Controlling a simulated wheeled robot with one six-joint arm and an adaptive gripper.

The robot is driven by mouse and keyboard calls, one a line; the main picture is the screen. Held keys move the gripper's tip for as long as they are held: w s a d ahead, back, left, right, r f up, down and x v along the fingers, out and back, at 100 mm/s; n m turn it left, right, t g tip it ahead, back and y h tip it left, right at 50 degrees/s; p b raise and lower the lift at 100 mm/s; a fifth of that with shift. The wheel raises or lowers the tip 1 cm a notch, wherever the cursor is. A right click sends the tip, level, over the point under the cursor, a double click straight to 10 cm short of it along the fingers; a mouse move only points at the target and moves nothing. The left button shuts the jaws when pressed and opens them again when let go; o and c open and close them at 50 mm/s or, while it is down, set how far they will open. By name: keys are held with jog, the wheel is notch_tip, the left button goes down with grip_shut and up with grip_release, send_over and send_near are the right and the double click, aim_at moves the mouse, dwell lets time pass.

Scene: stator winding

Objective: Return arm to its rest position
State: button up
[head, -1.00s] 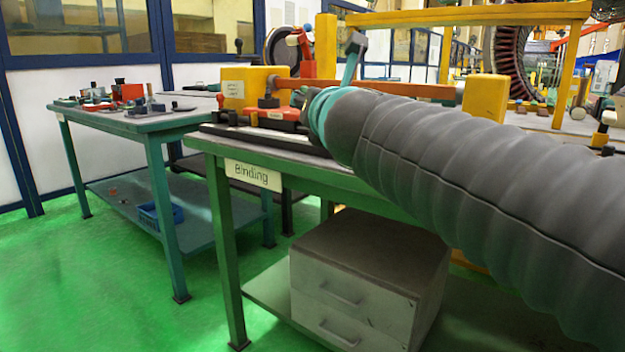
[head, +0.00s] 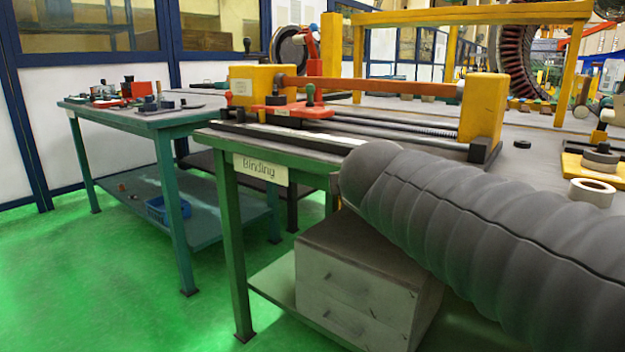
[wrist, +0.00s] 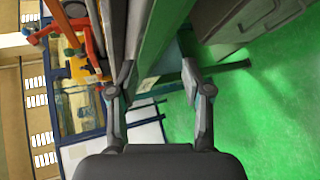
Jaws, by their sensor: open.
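My arm (head: 480,225), in a grey ribbed sleeve, reaches in from the lower right of the head view and ends in front of the bench's front edge. My gripper is out of sight in the head view. In the wrist view my gripper (wrist: 150,85) is open, its two fingers apart with nothing between them. Beyond the fingers the wrist view shows the green bench leg and edge and the green floor, turned sideways.
The "Binding" bench (head: 228,143) carries a yellow-ended winding fixture (head: 263,85) with a red carriage (head: 290,108). A grey drawer box (head: 370,260) stands beneath. A tape roll (head: 592,192) lies at right. A second green table (head: 150,118) stands left; green floor (head: 90,290) is clear.

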jog(key=s+d+f+m+g+p, duration=0.2)
jog(key=s+d+f+m+g, duration=0.2)
jog(key=s+f+m, duration=0.4)
jog(key=s+d+f+m+g+p, duration=0.3)
jog(key=s+f+m, duration=0.6)
jog(key=s, duration=0.6)
jog(key=shift+s+d+f+m+g, duration=0.15)
jog(key=shift+d+m+g, duration=0.45)
jog(key=shift+m, duration=0.3)
